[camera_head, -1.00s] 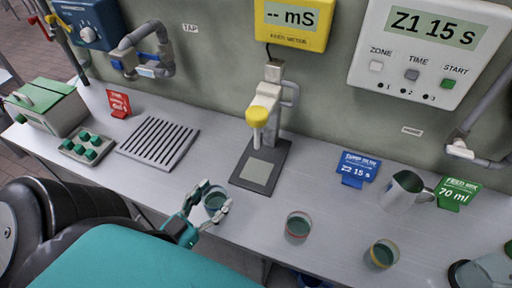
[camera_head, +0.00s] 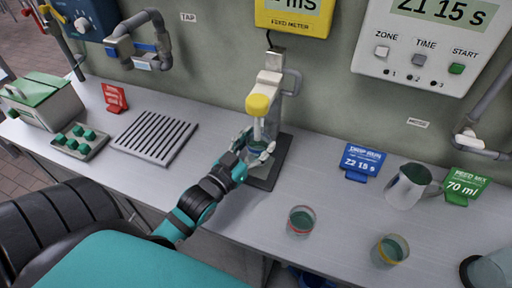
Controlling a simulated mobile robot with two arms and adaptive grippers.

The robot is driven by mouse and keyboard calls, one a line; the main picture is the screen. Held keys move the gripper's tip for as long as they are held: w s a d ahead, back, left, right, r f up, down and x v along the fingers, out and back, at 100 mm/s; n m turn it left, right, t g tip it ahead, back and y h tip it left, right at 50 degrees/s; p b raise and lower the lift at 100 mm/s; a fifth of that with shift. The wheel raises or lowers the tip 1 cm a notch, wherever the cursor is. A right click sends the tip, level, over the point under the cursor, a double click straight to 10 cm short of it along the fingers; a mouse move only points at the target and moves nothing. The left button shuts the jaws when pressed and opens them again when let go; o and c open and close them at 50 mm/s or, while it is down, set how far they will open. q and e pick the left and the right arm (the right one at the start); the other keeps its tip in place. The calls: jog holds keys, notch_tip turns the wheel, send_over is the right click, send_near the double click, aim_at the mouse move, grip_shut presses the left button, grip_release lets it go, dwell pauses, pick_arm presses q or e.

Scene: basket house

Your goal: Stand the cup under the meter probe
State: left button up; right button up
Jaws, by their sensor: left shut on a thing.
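The meter probe hangs from a stand (camera_head: 268,88) with a yellow cap (camera_head: 259,104) over a dark base plate (camera_head: 262,182). My left gripper (camera_head: 258,150) is at the probe, above the base plate, shut on a clear cup (camera_head: 257,158). The gripper's fingers and the probe tip hide much of the cup, so I cannot tell whether it touches the plate. The yellow meter display (camera_head: 292,16) is on the wall above. My right gripper does not show.
A red-rimmed cup (camera_head: 301,221) and a yellow-rimmed cup (camera_head: 390,251) stand at the front right. A metal jug (camera_head: 408,186) stands between a blue sign (camera_head: 363,161) and a green sign (camera_head: 466,185). A slotted drain plate (camera_head: 154,137) lies left of the stand.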

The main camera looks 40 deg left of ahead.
pick_arm(q)
jog(key=shift+f, duration=0.5)
jog(key=shift+s+r, duration=0.2)
jog(key=shift+r, duration=0.05)
jog(key=shift+f+b, duration=0.3)
jog(key=shift+f, duration=0.4)
jog(key=o, duration=1.3)
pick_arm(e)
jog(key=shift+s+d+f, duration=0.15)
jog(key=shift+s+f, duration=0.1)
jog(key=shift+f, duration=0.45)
